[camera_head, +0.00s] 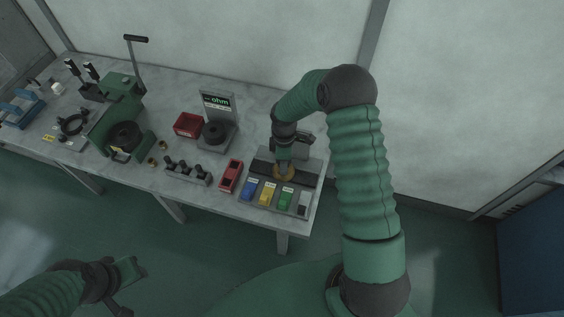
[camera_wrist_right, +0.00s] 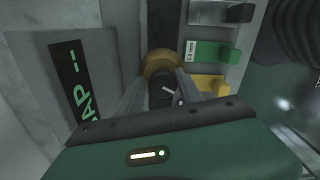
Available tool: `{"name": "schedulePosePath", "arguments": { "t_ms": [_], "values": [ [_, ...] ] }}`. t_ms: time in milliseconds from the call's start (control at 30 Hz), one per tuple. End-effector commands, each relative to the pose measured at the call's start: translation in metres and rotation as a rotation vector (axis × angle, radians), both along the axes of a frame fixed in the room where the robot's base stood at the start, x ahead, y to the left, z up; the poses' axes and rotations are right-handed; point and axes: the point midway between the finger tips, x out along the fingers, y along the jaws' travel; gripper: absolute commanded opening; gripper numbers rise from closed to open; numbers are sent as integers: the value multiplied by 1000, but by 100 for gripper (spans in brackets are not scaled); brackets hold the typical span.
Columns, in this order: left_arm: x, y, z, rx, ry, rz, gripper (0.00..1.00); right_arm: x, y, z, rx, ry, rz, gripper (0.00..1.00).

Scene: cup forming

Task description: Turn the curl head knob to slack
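The knob (camera_wrist_right: 165,90) is dark and round with a white pointer line set at a slant. It sits in a brass ring (camera_wrist_right: 160,65) on a dark strip of the panel. The ring also shows in the head view (camera_head: 284,175) at the table's right end, mostly under my right wrist. My right gripper (camera_wrist_right: 163,84) has one finger on each side of the knob, and I see no gap between fingertips and knob. My left gripper (camera_head: 130,285) is empty at the lower left, away from the table. Its finger opening is unclear.
Blue (camera_head: 250,189), yellow (camera_head: 268,194), green (camera_head: 286,198) and grey keys line the panel front. A display (camera_wrist_right: 75,83) stands beside the knob.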

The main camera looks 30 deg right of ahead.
Motion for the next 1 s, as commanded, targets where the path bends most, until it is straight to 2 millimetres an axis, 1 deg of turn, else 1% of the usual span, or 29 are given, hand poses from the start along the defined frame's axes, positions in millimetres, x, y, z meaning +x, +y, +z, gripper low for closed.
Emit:
{"name": "schedulePosePath", "arguments": {
  "t_ms": [33,100,367,467,567,667,900,1000],
  "values": [
    [0,0,0,0,0,0,36,0,0,0,1,-1,0,50],
    [0,0,0,0,0,0,36,0,1,0,1,0,1,57],
    [0,0,0,0,0,0,36,1,3,-1,5,2,2,57],
    [0,0,-1,0,0,0,36,1,3,4,4,1,2,57],
    [0,0,-3,0,0,0,36,1,2,21,3,-2,1,57],
    [0,0,-7,0,0,0,36,2,2,47,3,-4,1,57],
    [0,0,-13,0,0,0,36,2,0,118,3,-4,0,57],
    [0,0,-14,0,0,0,36,2,0,141,4,-3,1,57]
  ]
}}
